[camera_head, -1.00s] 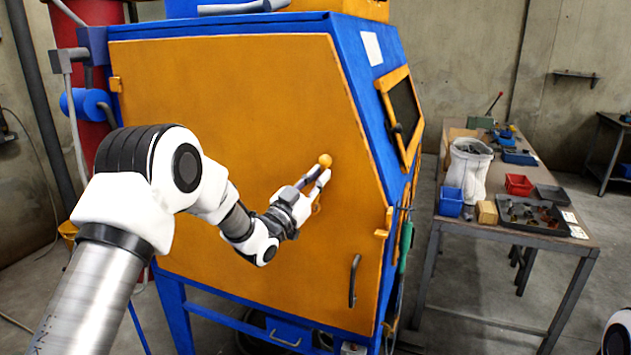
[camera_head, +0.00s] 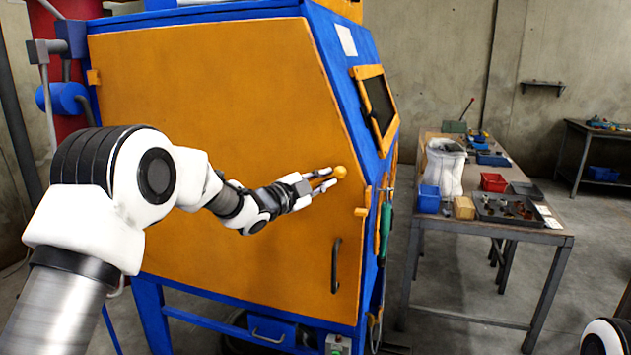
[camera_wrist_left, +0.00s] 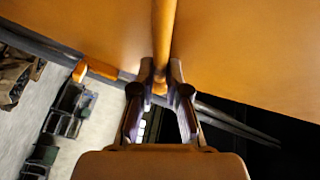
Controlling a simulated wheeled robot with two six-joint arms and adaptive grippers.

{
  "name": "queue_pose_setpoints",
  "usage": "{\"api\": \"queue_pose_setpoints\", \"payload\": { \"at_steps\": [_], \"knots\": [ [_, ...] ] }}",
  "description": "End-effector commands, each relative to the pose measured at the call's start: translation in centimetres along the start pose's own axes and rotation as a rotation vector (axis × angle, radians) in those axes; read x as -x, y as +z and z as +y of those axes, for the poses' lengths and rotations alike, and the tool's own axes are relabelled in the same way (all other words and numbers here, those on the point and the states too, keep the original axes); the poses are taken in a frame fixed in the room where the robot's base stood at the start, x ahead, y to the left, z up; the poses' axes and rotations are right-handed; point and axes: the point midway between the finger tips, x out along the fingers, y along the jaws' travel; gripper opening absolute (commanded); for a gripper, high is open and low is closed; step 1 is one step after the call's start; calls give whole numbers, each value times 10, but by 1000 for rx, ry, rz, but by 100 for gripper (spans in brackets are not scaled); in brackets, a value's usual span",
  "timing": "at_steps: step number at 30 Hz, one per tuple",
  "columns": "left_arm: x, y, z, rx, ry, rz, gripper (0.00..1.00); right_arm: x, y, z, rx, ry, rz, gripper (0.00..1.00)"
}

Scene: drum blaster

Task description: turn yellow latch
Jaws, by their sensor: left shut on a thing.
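The yellow latch shows in the head view as a round yellow knob (camera_head: 340,172) in front of the right part of the orange door (camera_head: 220,120). In the left wrist view the latch is an orange-yellow rod (camera_wrist_left: 163,40) running down between my fingers. My left gripper (camera_head: 330,179) reaches in from the left, its fingers pointing right at the knob. The left wrist view shows its two dark fingertips (camera_wrist_left: 161,80) closed around the rod's lower end. How the latch joins the door is hidden. My right gripper is not in view.
The door belongs to a blue cabinet (camera_head: 322,45) and has a dark handle (camera_head: 336,265) below the latch. An orange catch (camera_head: 361,212) sits at its right edge. A workbench (camera_head: 490,228) with bins stands to the right. Bare floor lies around the bench.

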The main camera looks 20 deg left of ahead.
Motion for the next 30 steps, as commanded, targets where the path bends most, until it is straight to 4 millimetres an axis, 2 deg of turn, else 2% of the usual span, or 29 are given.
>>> {"api": "queue_pose_setpoints", "payload": {
  "at_steps": [3,13,21,30],
  "knots": [
    [-2,2,13,-99,45,-20,0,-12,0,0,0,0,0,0],
    [-4,8,38,-334,153,-71,0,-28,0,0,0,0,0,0],
    [-4,13,47,-440,202,-95,0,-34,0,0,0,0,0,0],
    [-4,14,50,-472,217,-103,0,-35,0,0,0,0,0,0]
  ]
}}
